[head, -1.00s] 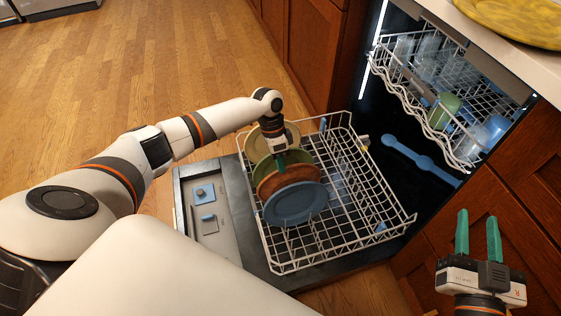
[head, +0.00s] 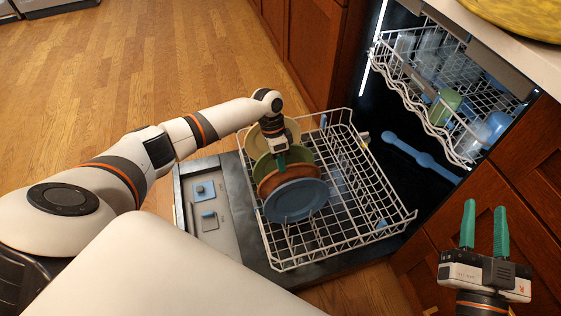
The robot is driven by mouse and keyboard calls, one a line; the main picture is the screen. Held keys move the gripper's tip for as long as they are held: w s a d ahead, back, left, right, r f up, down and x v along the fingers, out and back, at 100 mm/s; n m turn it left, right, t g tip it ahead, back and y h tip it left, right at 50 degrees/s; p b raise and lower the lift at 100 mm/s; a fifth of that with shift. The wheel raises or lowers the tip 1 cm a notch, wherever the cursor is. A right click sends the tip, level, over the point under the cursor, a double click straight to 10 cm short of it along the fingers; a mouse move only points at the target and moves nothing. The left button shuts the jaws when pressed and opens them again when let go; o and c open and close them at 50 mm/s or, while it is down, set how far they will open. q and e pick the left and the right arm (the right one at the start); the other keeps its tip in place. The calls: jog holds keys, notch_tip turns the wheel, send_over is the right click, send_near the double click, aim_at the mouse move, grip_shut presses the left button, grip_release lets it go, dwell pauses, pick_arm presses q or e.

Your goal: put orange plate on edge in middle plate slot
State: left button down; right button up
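The orange plate (head: 271,183) is a brown-orange disc in the lower rack, between a green plate (head: 262,167) behind it and a blue plate (head: 297,201) in front. It appears on edge and leaning. The blue plate covers most of it, and its lower edge and slot are hidden. My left gripper (head: 281,162) points down at the orange plate's top rim, with a green finger showing there. Whether its fingers are closed on the rim is hidden. My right gripper (head: 485,232) is open and empty, away from the rack at the lower right.
The lower rack (head: 385,222) rests on the open dishwasher door (head: 215,240); its right half is mostly bare. A tan plate (head: 290,128) stands at the back. The upper rack (head: 420,105) holds cups. Wooden cabinets (head: 500,190) flank the bay.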

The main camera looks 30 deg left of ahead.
pick_arm(q)
jog(key=shift+s+f, duration=0.2)
jog(key=shift+f, duration=0.3)
pick_arm(e)
jog(key=shift+s+r+t, duration=0.15)
jog(key=shift+r+t, duration=0.15)
jog(key=shift+r, duration=0.1)
pick_arm(q)
jog(key=shift+f, duration=0.1)
pick_arm(e)
jog(key=shift+r, duration=0.1)
pick_arm(q)
jog(key=c, duration=1.5)
grip_release()
jog(key=shift+w+f, duration=0.1)
jog(key=shift+w, duration=0.05)
jog(key=shift+c, duration=0.2)
jog(key=shift+r, duration=0.2)
pick_arm(e)
jog(key=shift+f, duration=0.2)
